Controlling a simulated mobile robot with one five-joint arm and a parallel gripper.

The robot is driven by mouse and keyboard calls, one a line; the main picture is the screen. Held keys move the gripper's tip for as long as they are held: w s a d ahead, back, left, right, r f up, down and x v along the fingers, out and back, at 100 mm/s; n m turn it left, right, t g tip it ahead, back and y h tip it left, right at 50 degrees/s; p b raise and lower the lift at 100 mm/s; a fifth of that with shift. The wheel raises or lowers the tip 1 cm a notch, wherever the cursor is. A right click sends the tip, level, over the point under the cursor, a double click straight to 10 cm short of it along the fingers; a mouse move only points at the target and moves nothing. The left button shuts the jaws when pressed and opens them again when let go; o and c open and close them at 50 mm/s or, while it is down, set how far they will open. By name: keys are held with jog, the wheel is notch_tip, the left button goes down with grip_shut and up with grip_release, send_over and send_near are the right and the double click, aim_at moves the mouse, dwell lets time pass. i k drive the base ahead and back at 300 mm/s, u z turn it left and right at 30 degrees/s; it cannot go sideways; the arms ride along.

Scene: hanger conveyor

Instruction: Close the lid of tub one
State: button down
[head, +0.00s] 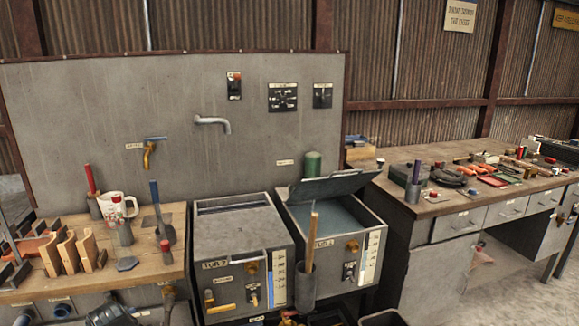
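Tub one (350,244) is the grey metal box on the right of the pair, marked "TUB 1" on its front. Its lid (332,187) is raised at the back and tilted, so the tub stands open and a bluish surface (327,215) shows inside. A wooden-handled tool (311,240) stands upright in a dark cylindrical holder (306,290) at the tub's front left. My gripper is not in view.
Tub two (240,268) stands close on the left, its top covered by a flat grey panel. A wooden bench (150,262) with tools lies further left. A cluttered workbench (440,206) stands to the right. Dark bins (383,318) sit low in front.

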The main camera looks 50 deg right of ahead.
aim_at(308, 189)
jog(key=u, duration=0.85)
jog(key=k, duration=1.25)
jog(key=z, duration=1.1)
jog(key=i, duration=0.45)
jog(key=u, duration=0.05)
